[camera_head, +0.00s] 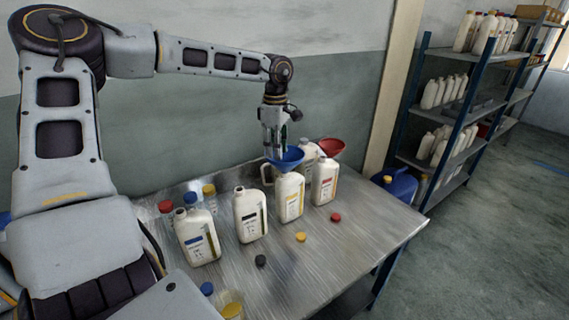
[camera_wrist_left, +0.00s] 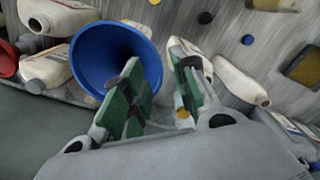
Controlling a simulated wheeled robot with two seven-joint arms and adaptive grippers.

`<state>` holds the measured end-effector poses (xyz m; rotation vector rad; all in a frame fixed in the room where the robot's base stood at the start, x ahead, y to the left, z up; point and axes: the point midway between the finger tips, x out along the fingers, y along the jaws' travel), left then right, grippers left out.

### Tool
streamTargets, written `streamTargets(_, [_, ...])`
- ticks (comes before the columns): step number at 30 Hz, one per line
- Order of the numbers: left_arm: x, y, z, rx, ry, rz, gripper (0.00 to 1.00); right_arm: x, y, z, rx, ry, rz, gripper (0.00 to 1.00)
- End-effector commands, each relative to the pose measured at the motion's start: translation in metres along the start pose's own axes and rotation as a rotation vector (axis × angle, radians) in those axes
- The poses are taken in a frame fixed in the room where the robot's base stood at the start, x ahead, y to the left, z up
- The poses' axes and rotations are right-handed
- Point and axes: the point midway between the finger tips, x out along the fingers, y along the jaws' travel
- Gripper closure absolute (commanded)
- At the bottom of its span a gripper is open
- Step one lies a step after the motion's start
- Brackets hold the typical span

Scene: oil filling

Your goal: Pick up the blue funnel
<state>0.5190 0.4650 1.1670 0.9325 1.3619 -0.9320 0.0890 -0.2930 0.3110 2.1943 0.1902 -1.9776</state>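The blue funnel (camera_head: 287,160) is at the back of the bottles, mouth up, at the neck of the bottle with the yellow label (camera_head: 290,198); I cannot tell whether it sits in that neck. My left gripper (camera_head: 274,150) points down at the funnel's left rim. In the left wrist view the blue funnel (camera_wrist_left: 98,62) fills the upper left. There my left gripper (camera_wrist_left: 158,76) has its green-padded fingers apart, one overlapping the funnel's mouth and the other outside its rim. Contact is unclear. My right gripper is not in view.
A red funnel (camera_head: 331,147) is close right of the blue one. Several white bottles, including the black-labelled one (camera_head: 250,214), stand on the metal table (camera_head: 350,245). Loose caps lie in front. The table's right front is clear. A shelf (camera_head: 425,165) stands at right.

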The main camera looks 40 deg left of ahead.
Motion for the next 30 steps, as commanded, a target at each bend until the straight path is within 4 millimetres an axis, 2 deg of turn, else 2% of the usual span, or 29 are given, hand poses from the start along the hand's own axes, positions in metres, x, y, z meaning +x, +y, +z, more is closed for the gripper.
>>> streamTargets(12, [0.04, 0.001, 0.004, 0.0, 0.0, -0.002, 0.72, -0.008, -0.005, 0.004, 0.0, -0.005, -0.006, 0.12])
streamTargets(28, [0.043, 0.002, 0.004, 0.0, 0.0, 0.0, 0.72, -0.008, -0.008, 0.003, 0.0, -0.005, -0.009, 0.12])
streamTargets(30, [0.043, 0.002, 0.004, 0.0, 0.0, 0.0, 0.8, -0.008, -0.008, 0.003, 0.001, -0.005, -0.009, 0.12])
